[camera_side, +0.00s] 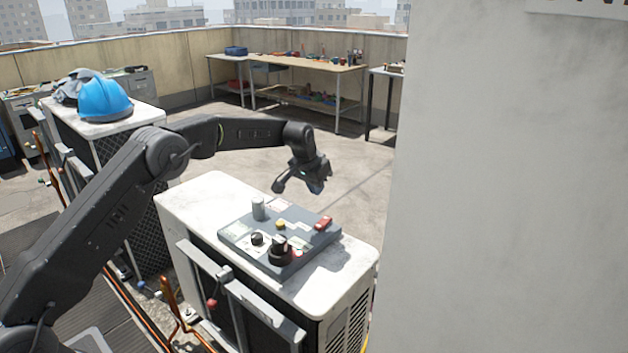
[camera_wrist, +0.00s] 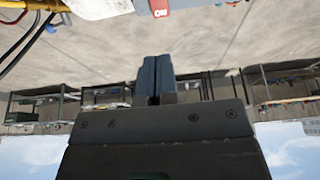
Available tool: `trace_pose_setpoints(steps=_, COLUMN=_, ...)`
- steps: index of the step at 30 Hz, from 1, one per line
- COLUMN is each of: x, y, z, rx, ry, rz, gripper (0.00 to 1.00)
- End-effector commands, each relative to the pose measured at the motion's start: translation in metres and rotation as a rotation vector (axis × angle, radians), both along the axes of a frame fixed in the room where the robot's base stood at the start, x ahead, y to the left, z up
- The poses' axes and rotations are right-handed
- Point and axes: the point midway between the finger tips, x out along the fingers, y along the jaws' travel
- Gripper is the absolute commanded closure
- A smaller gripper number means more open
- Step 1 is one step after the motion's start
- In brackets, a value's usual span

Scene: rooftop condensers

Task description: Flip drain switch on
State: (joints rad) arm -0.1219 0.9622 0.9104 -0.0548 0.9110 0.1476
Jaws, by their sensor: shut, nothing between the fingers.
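A grey control panel (camera_side: 235,232) lies on top of a white condenser unit (camera_side: 185,198). It carries a red switch (camera_side: 323,223) at its far right corner, a yellow button (camera_side: 280,225), a grey cylinder (camera_side: 258,208) and black knobs (camera_side: 279,252). Labels are too small to read in the side view, so I cannot tell which is the drain switch. My gripper (camera_side: 317,187) is shut and empty above the panel's far edge, apart from it. In the wrist view, my gripper's fingers (camera_wrist: 155,78) are together, below a red part with white lettering (camera_wrist: 160,8) cut by the top edge.
A second condenser with a blue hard hat (camera_side: 104,100) stands at the left. A large pale wall (camera_side: 510,180) fills the right. Workbenches (camera_side: 300,65) stand along the far parapet. Copper pipes (camera_side: 170,300) run by the near side. Open air surrounds the gripper.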

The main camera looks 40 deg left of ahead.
Motion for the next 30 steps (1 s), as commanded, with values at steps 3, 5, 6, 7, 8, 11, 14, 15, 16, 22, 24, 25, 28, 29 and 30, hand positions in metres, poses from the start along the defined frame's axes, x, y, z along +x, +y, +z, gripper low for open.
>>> trace_pose_setpoints(steps=3, x=-0.006, y=0.000, z=0.016, rx=0.000, ry=0.000, rz=0.000, gripper=1.00)
trace_pose_setpoints(steps=5, x=-0.008, y=0.000, z=0.020, rx=0.000, ry=0.000, rz=0.000, gripper=1.00)
trace_pose_setpoints(steps=6, x=-0.009, y=0.000, z=0.023, rx=0.000, ry=0.000, rz=0.000, gripper=1.00)
trace_pose_setpoints(steps=7, x=-0.009, y=0.000, z=0.024, rx=0.000, ry=0.000, rz=0.000, gripper=1.00)
trace_pose_setpoints(steps=8, x=-0.010, y=0.000, z=0.025, rx=0.000, ry=0.000, rz=0.000, gripper=1.00)
trace_pose_setpoints(steps=11, x=-0.010, y=0.000, z=0.026, rx=0.000, ry=0.001, rz=0.000, gripper=1.00)
trace_pose_setpoints(steps=14, x=-0.010, y=0.000, z=0.026, rx=0.000, ry=0.001, rz=0.000, gripper=1.00)
trace_pose_setpoints(steps=15, x=-0.010, y=0.000, z=0.026, rx=0.000, ry=0.001, rz=0.000, gripper=1.00)
trace_pose_setpoints(steps=16, x=-0.010, y=0.000, z=0.026, rx=0.000, ry=0.001, rz=0.000, gripper=1.00)
trace_pose_setpoints(steps=22, x=-0.004, y=0.000, z=0.027, rx=0.000, ry=0.001, rz=-0.001, gripper=1.00)
trace_pose_setpoints(steps=24, x=-0.001, y=-0.001, z=0.028, rx=0.000, ry=0.000, rz=-0.001, gripper=1.00)
trace_pose_setpoints(steps=25, x=0.000, y=-0.001, z=0.028, rx=0.000, ry=0.001, rz=-0.001, gripper=1.00)
trace_pose_setpoints(steps=28, x=0.001, y=-0.001, z=0.029, rx=0.000, ry=0.001, rz=-0.001, gripper=1.00)
trace_pose_setpoints(steps=29, x=0.001, y=-0.001, z=0.029, rx=0.000, ry=0.001, rz=-0.001, gripper=1.00)
trace_pose_setpoints(steps=30, x=0.001, y=-0.001, z=0.029, rx=0.000, ry=0.001, rz=0.000, gripper=1.00)
